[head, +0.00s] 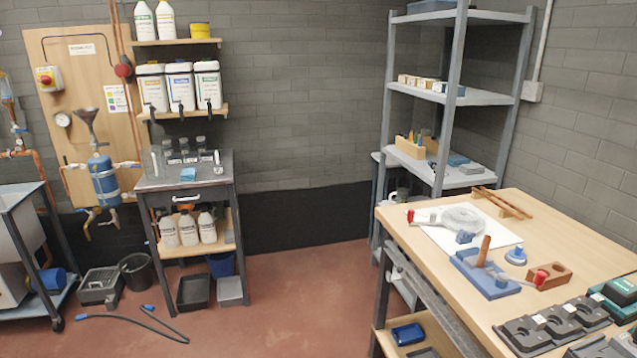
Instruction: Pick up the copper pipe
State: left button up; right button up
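A thin copper-brown length that looks like the copper pipe (505,201) lies on the wooden workbench (585,225) at the right, near its back edge. Neither of my grippers shows in the head view.
A white sheet with a coiled hose (463,218), a blue block tool (485,277) and a wooden holder (548,276) lie nearer on the bench. Black chargers (555,325) fill its front right. A grey shelf rack (452,99) stands behind. Open red floor (300,290) lies left of the bench.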

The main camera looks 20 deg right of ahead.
aim_at(487, 239)
jog(key=z, duration=1.9)
